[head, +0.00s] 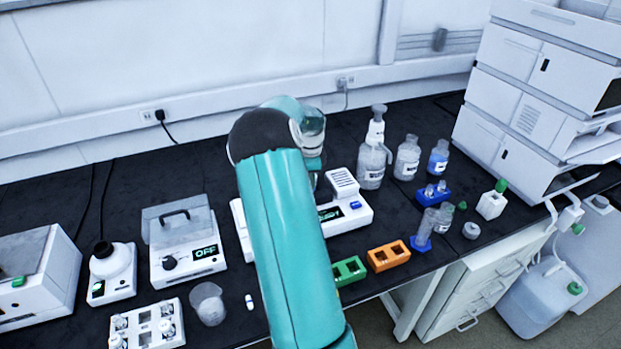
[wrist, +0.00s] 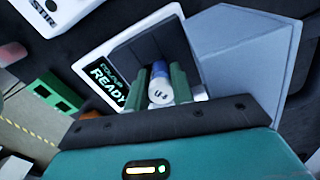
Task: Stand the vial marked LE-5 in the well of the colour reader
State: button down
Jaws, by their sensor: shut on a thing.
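In the wrist view, my gripper (wrist: 160,82) has its green fingers shut on a small vial (wrist: 160,92) with a blue band and a pale end. The dark mark on that end is not fully legible. The vial is over the dark recess of the white colour reader (wrist: 88,52), whose screen shows READY. I cannot tell whether the vial's lower end is inside the well.
A grey-blue block (wrist: 245,60) stands close beside the fingers. A device marked STIR is near the reader (wrist: 45,10). A green rack (head: 349,270) and orange rack (head: 389,256) lie at the bench front.

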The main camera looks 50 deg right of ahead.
jog(key=shift+s+a+f, duration=0.2)
jog(key=shift+a+f, duration=0.05)
jog(key=shift+f, duration=0.35)
jog(key=shift+s+a+f, duration=0.15)
jog(key=shift+a+f, duration=0.1)
jog(key=shift+f, duration=0.35)
jog(key=c, duration=1.1)
grip_release()
jog(key=shift+w+d+f, duration=0.1)
jog(key=shift+f, duration=0.05)
jog(key=shift+o, duration=1.2)
jog(key=shift+r, duration=1.6)
jog(key=shift+d+r, duration=0.2)
jog(key=shift+r, duration=2.05)
